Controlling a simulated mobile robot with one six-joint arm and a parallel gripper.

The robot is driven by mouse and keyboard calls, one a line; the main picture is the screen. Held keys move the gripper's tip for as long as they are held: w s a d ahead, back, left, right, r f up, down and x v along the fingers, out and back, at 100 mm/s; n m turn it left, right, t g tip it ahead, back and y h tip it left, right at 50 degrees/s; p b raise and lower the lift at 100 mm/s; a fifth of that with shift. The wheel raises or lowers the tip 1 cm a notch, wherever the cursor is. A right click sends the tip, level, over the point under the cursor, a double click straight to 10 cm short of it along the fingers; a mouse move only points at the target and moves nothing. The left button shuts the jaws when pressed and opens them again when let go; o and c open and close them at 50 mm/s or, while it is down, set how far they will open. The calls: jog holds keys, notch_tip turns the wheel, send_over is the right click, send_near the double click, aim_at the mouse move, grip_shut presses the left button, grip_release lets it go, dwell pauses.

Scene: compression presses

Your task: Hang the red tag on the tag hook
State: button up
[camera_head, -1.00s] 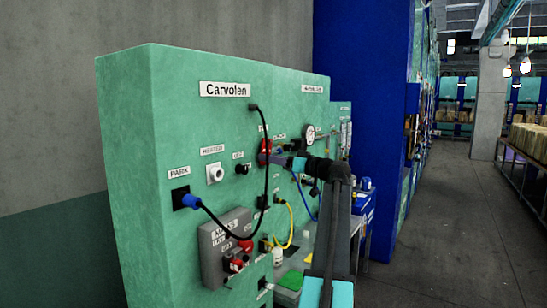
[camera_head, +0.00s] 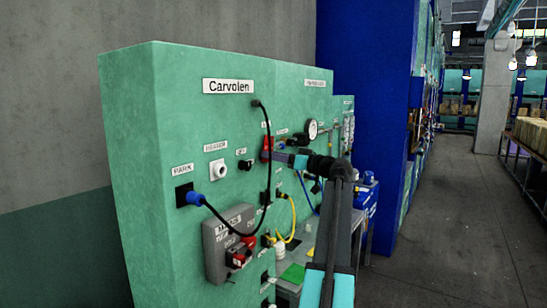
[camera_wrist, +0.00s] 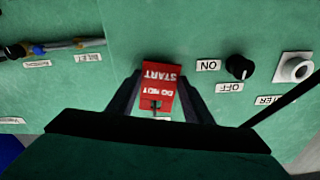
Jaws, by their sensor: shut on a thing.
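The red tag (camera_wrist: 160,80), lettered "DO NOT START", sits between the two fingers of my gripper (camera_wrist: 157,98) in the wrist view. It appears upside down there, close in front of the green panel, with a dark slot near its lower end. My gripper is shut on the tag. In the head view the red tag (camera_head: 267,144) shows at the tip of my gripper (camera_head: 275,156), near the panel face. I cannot make out the tag hook; the tag and fingers may hide it. Whether the tag touches the panel is unclear.
The green panel (camera_head: 150,130) carries a black ON/OFF knob (camera_wrist: 239,67), a white round fitting (camera_wrist: 295,67) and a gauge (camera_head: 311,129). A black cable (camera_head: 266,115) loops down close to my gripper. A grey box (camera_head: 222,240) with red parts sits lower. The aisle at right is clear.

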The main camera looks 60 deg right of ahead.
jog(key=o, duration=0.9)
jog(key=shift+c, duration=0.2)
jog(key=shift+s, duration=0.1)
jog(key=s+b, duration=0.4)
jog(key=s, duration=0.9)
jog(key=shift+s+a+f, duration=0.15)
jog(key=shift+s+f, duration=0.15)
jog(key=shift+s, duration=0.05)
jog(key=shift+s, duration=0.1)
